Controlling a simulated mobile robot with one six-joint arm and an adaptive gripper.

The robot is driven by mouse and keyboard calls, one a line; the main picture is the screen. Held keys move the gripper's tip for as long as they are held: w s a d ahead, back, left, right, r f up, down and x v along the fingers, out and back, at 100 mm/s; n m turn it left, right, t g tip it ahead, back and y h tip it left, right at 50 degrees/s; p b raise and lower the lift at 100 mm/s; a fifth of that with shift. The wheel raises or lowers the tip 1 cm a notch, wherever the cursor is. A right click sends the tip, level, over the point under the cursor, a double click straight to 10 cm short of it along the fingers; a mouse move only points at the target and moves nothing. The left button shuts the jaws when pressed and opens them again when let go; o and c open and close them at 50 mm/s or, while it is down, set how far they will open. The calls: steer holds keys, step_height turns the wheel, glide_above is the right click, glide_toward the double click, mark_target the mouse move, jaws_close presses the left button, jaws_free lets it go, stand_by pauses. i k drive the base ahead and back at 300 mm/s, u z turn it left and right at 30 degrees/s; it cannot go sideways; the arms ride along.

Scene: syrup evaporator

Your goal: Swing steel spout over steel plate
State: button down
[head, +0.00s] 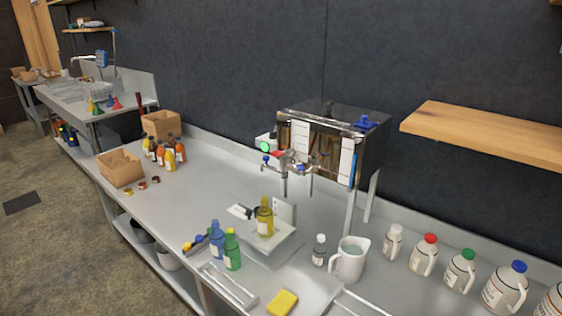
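A steel tank (360,150) on legs stands against the wall, with steel spout pipework (290,163) on its front left. Small red and blue handles sit on the pipework, and a short pipe end hangs down over the bench. The parts are too small to tell the spout's exact angle. A steel plate (283,246) lies below and a little left of the pipework, with an upright piece at its back. A yellow bottle (265,218) stands upright on or just behind it; I cannot tell which. My gripper is not in view.
Blue and green bottles (232,250) stand left of the plate. A white jug (350,262) and a small bottle (319,250) stand to its right. A yellow sponge (283,302) lies in front. Capped jugs (460,270) line the right.

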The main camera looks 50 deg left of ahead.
mark_target(285, 176)
steer(key=z, duration=0.1)
steer(key=k, duration=1.65)
steer(key=u, duration=1.15)
steer(key=i, duration=0.9)
steer(key=z, duration=0.1)
